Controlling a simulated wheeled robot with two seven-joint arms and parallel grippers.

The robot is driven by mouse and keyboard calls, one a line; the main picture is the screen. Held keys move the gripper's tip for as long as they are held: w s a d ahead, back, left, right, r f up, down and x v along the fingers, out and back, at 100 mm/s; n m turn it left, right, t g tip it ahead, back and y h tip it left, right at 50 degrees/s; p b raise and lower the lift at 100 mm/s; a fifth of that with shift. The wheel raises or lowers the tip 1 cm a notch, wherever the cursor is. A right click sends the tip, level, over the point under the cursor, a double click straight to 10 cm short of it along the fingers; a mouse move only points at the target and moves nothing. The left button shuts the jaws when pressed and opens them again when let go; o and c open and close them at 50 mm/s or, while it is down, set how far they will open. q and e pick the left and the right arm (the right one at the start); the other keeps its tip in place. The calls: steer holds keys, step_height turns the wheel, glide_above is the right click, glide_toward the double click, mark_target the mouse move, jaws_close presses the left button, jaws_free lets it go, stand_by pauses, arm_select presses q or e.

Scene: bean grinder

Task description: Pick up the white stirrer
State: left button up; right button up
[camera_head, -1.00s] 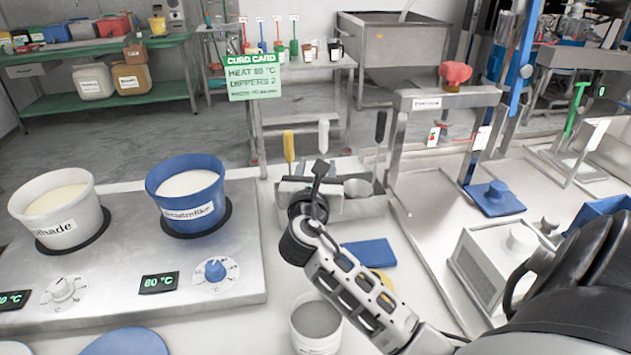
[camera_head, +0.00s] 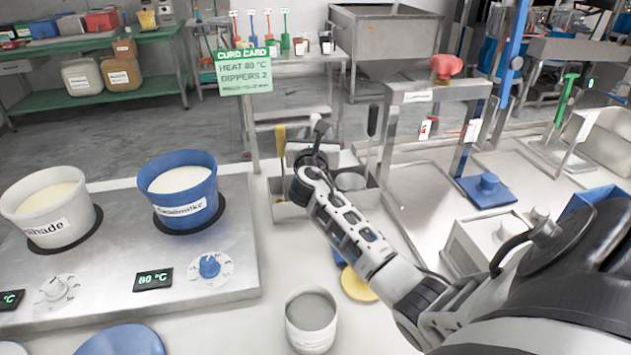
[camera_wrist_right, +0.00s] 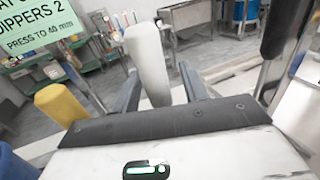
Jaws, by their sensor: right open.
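The white stirrer (camera_wrist_right: 148,62) stands upright, its handle between the two dark fingers of my right gripper (camera_wrist_right: 160,78) in the right wrist view. The fingers are open, with a gap visible to the right of the handle. In the head view my right gripper (camera_head: 317,140) is over the steel holder (camera_head: 289,212) and hides most of the stirrer. A yellow-handled tool (camera_head: 280,146) stands to its left; its handle also shows in the wrist view (camera_wrist_right: 60,104). A black-handled tool (camera_head: 373,121) stands to its right. My left gripper is out of view.
A blue pot (camera_head: 178,190) and a white pot (camera_head: 45,208) sit on the hotplate unit (camera_head: 225,270) at left. A white container (camera_head: 311,322) stands in front. A steel frame (camera_head: 437,88) rises right of the holder, and a green card sign (camera_head: 244,72) stands behind.

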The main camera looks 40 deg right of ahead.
jaws_close()
steer(key=shift+r, duration=0.1)
